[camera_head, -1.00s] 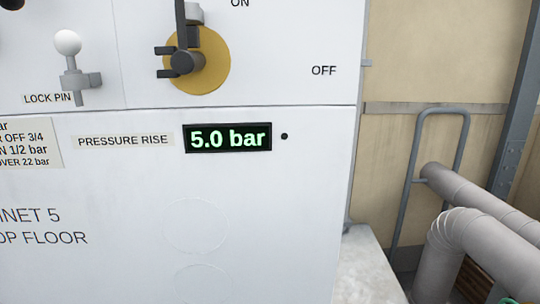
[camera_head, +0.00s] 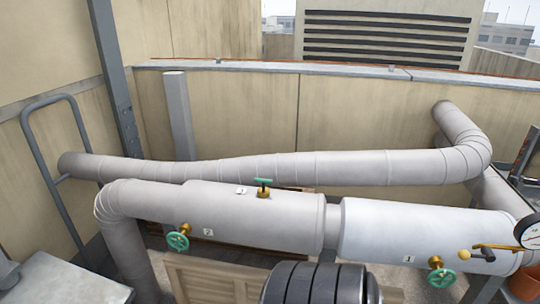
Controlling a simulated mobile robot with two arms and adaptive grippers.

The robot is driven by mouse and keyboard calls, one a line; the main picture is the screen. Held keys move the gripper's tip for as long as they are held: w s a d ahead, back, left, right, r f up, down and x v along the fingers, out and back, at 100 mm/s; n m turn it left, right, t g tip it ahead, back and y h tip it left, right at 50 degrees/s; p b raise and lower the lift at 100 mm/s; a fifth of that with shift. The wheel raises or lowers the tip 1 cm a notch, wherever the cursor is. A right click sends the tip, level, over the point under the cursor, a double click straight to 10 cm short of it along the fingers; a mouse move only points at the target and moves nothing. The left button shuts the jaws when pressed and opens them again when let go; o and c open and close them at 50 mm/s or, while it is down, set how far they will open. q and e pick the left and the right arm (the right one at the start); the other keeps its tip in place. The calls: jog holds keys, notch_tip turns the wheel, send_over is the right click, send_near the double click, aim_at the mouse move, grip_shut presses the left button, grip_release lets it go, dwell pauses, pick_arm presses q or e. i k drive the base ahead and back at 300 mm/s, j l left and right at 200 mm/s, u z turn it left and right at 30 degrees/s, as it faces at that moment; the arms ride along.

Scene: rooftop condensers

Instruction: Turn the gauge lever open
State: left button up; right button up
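A yellow lever (camera_head: 491,247) with a brass ball end (camera_head: 464,255) lies roughly level at the right, on the pipe end beside a round white gauge (camera_head: 530,232). The gauge is cut off by the right edge of the picture, so its reading cannot be told. The lever sits just right of the pipe section labelled 1 (camera_head: 408,259). Neither of my grippers shows in the head view.
Green handwheels stand on the pipes, at the left (camera_head: 178,241), top middle (camera_head: 263,183) and lower right (camera_head: 442,278). A dark ribbed cylinder (camera_head: 316,284) stands at the bottom middle. A grey railing (camera_head: 52,180) and an orange bucket (camera_head: 526,285) flank the pipes.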

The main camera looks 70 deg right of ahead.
aim_at(464, 254)
jog(key=k+j+z, duration=0.1)
jog(key=z, duration=3.7)
